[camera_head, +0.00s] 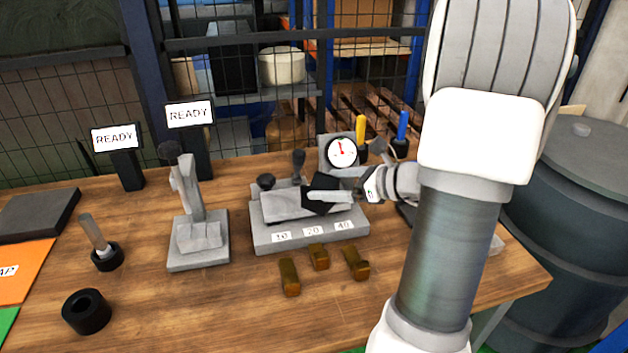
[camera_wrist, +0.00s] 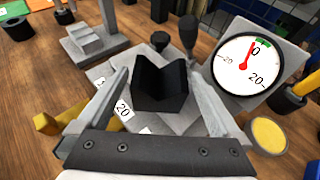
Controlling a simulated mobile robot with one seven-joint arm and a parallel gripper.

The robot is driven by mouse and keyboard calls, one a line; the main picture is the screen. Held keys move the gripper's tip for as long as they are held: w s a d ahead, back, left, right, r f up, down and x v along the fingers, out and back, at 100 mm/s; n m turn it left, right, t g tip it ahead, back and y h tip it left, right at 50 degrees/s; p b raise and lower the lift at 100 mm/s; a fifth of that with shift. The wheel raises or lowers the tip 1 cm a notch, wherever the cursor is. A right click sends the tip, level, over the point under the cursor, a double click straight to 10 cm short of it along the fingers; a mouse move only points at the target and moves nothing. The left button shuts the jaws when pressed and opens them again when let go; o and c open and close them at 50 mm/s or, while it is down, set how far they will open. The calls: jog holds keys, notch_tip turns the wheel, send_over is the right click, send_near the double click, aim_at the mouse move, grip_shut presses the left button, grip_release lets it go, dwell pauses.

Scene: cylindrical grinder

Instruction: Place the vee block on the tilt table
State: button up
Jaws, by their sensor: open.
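The black vee block (camera_head: 320,184) sits on the top plate of the grey tilt table (camera_head: 308,234), its V groove facing up in the wrist view (camera_wrist: 160,92). The plate looks slightly tilted. My gripper (camera_head: 330,195) is open, with its pale fingers on either side of the block in the wrist view (camera_wrist: 157,80). I cannot tell whether either finger touches the block. The fingers and wrist hide part of the block and the table's right end. The tilt table's front carries labels 10, 20 and 40.
A dial gauge (camera_head: 342,151) stands close behind the tilt table. Brass blocks (camera_head: 319,257) lie in front of it. A grey stand (camera_head: 198,241) is to its left. A black ring (camera_head: 86,312) is at front left. Bare wood lies between the ring and the brass blocks.

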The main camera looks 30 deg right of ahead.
jog(key=v, duration=0.6)
jog(key=shift+p, duration=0.45)
